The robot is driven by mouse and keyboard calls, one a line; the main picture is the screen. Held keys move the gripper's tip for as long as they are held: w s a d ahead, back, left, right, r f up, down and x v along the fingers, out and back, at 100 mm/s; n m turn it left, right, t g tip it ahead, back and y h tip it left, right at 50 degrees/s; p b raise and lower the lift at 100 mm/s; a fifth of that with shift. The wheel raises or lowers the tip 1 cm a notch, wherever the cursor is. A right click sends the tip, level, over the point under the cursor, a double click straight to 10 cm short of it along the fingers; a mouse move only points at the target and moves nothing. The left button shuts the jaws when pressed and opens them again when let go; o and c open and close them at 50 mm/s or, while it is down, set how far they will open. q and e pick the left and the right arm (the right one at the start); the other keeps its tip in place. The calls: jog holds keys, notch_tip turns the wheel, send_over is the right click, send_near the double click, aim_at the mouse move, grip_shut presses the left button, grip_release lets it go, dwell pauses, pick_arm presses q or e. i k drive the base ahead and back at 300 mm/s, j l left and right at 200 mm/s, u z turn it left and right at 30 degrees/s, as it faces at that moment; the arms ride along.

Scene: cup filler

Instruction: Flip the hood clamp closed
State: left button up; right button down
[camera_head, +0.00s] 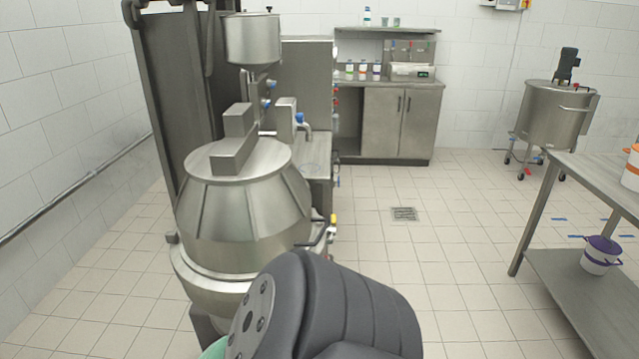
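The steel machine's hood (243,215) is a cone-shaped metal cover with a flat top, sitting on a round steel vessel (205,292) at the left. A dark bent lever (318,236) sticks out at the right side of the hood's lower edge; it may be the hood clamp, but it is too small to tell whether it is open or closed. A large dark link of my own arm fills the bottom middle and covers the vessel's lower right part. Neither of my grippers shows in the head view.
A steel hopper (253,40) and a tall dark column (165,90) rise behind the hood. A steel table (565,170) stands at the right, with a white bucket with a purple lid (600,255) on its lower shelf. The tiled floor (450,270) between is clear.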

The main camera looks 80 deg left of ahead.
aim_at(333, 230)
jog(key=i+j+u, duration=0.1)
jog(key=u, duration=0.35)
jog(key=i+u, duration=0.5)
jog(key=u, duration=0.35)
jog(key=i+u, duration=0.2)
jog(key=u, duration=0.2)
jog(key=i+l+u, duration=0.15)
jog(key=u, duration=0.3)
jog(key=i+u, duration=0.15)
jog(key=u, duration=0.2)
jog(key=i+u, duration=0.1)
jog(key=u, duration=0.3)
jog(key=i+l+u, duration=0.1)
jog(key=u, duration=0.25)
jog(key=k+l, duration=0.1)
jog(key=l, duration=0.65)
jog(key=k+u, duration=0.05)
